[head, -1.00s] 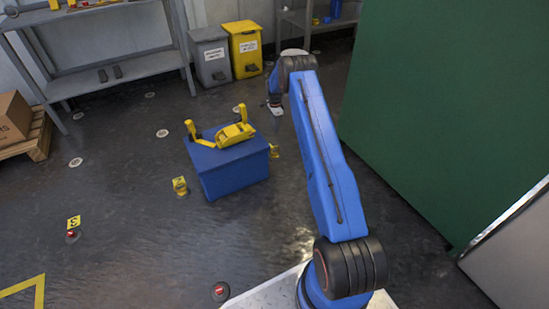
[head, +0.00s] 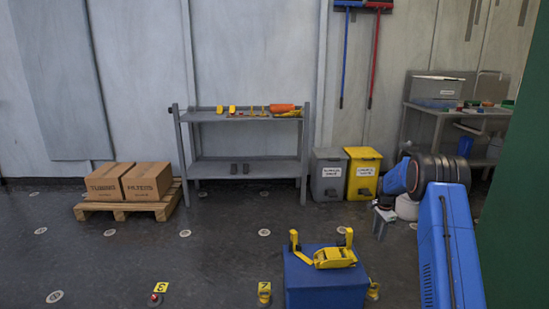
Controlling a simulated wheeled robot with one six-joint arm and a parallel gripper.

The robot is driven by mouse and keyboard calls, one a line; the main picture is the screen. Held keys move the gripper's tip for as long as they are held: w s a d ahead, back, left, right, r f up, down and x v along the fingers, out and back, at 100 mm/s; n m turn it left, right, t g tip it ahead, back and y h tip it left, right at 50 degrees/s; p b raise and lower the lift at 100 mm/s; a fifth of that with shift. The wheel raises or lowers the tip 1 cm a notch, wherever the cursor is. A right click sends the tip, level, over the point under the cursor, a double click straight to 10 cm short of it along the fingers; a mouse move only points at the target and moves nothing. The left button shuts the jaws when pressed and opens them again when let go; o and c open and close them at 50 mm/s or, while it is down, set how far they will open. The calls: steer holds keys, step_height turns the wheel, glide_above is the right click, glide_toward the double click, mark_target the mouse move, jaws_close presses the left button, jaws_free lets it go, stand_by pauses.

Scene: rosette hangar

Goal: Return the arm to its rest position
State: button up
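My blue arm (head: 447,240) rises at the right of the head view, with a dark joint at its upper end. From there a short blue link points left. My gripper (head: 381,232) hangs below that link, pointing down, small and grey. I see nothing held in it, but its fingers are too small to tell open from shut. It appears above the floor, right of and beyond the blue box (head: 325,290), apart from it in the picture. A yellow tool-like piece with upright handles (head: 335,257) sits on the box. My arm's base is out of view.
A green panel (head: 520,190) stands close on the right. Grey (head: 328,178) and yellow (head: 362,172) bins stand behind my gripper. A shelf (head: 245,165), a pallet (head: 130,208) with cartons, and a workbench (head: 435,112) line the back.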

steer(key=s+a+r+n, duration=0.1)
steer(key=s+a+r, duration=0.1)
steer(key=s+r, duration=0.3)
steer(key=s+a+r+n+t, duration=0.1)
steer(key=s+a+r+n, duration=0.15)
steer(key=r, duration=0.45)
steer(key=s+a+r, duration=0.3)
steer(key=s+r, duration=0.1)
steer(key=r, duration=0.3)
steer(key=s+a+r+n+t, duration=0.1)
steer(key=s+a+r+n, duration=0.15)
steer(key=s+r, duration=0.5)
steer(key=s+a+r+n, duration=0.2)
steer(key=s+a+r, duration=0.2)
steer(key=s, duration=0.6)
steer(key=s+a+r+n+t, duration=0.1)
steer(key=s+a+r+n, duration=0.1)
steer(key=s, duration=0.8)
steer(key=s+a+r+n, duration=0.1)
steer(key=s+a+n, duration=0.15)
steer(key=s, duration=0.75)
steer(key=s+a+f+n, duration=0.1)
steer(key=s+f, duration=0.1)
steer(key=s, duration=0.5)
steer(key=s+a+f+n+t, duration=0.1)
steer(key=s+f+n, duration=0.1)
steer(key=s, duration=0.6)
steer(key=shift+s+f, duration=0.15)
steer(key=shift+f, duration=0.4)
